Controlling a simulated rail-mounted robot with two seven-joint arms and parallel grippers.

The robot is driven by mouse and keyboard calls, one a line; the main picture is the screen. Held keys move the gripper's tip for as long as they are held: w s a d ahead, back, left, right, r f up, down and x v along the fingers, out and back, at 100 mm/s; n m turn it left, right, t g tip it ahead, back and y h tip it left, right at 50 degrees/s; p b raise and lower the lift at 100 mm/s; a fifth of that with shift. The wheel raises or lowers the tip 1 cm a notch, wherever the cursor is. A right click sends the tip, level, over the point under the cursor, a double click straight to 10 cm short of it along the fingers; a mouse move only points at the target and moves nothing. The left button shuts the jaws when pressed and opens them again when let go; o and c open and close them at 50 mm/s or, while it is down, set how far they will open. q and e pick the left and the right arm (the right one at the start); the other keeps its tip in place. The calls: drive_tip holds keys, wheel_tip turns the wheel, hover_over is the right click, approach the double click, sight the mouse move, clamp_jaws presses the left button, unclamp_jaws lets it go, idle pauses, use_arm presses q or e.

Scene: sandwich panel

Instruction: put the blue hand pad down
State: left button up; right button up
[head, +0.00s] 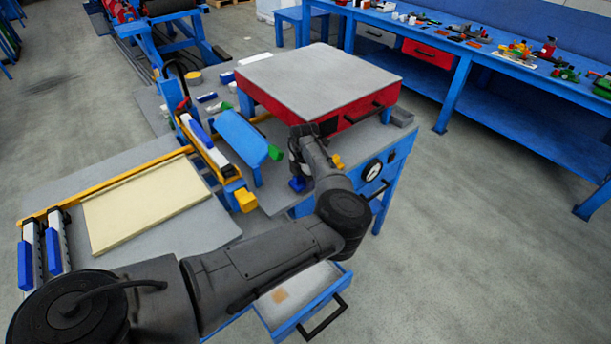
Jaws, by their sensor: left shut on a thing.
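My left gripper (297,175) points down beside the red box with the grey top. It is shut on a small blue block, which I take to be the blue hand pad (298,184). The pad shows just below the gripper, over the grey bench top near its front edge; I cannot tell whether it touches the surface. My own wrist and the dark fingers hide part of it. My right gripper is not in view.
The red box with a grey top (320,78) stands right behind the gripper. A cream panel (145,203) lies at the left. An open drawer (300,297) juts out below.

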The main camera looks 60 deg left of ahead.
use_arm(q)
drive_tip(key=shift+f, duration=0.3)
drive_tip(key=shift+f, duration=0.4)
drive_tip(key=o, duration=1)
drive_tip(key=shift+s+f, duration=0.1)
drive_tip(key=shift+f, duration=0.05)
drive_tip(key=shift+c, duration=0.2)
drive_tip(key=shift+r+b, duration=0.2)
drive_tip(key=shift+b, duration=0.6)
drive_tip(key=r+p, duration=0.3)
drive_tip(key=r, duration=1)
drive_tip(key=shift+d, duration=0.2)
drive_tip(key=shift+r, duration=0.9)
